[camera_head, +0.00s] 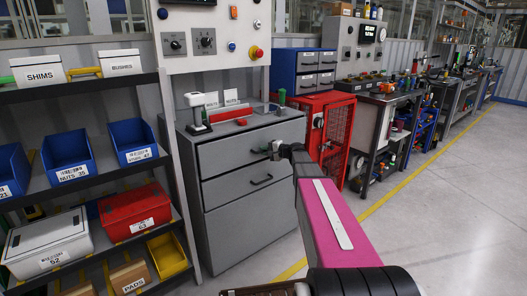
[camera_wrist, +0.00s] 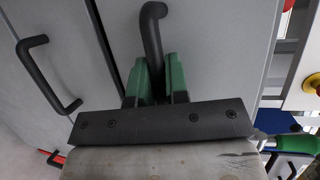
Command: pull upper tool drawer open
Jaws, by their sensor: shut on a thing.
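The grey drawer cabinet stands at the centre of the head view. Its upper tool drawer (camera_head: 228,155) looks flush with the cabinet front. My gripper (camera_head: 272,151) is at that drawer's front. In the wrist view the green fingers of my gripper (camera_wrist: 158,80) are shut on the black bar handle (camera_wrist: 153,28), one finger on each side of it. The fingers hide part of the handle. The lower drawer (camera_head: 230,182) has its own black handle (camera_head: 262,179), which also shows in the wrist view (camera_wrist: 50,75), and it looks closed.
A shelf rack with a blue bin (camera_head: 68,150) and a red box (camera_head: 133,211) stands close on the left. A red mesh cabinet (camera_head: 330,130) stands to the right. A scanner (camera_head: 196,113) is on the cabinet top. The floor (camera_head: 440,220) at right is clear.

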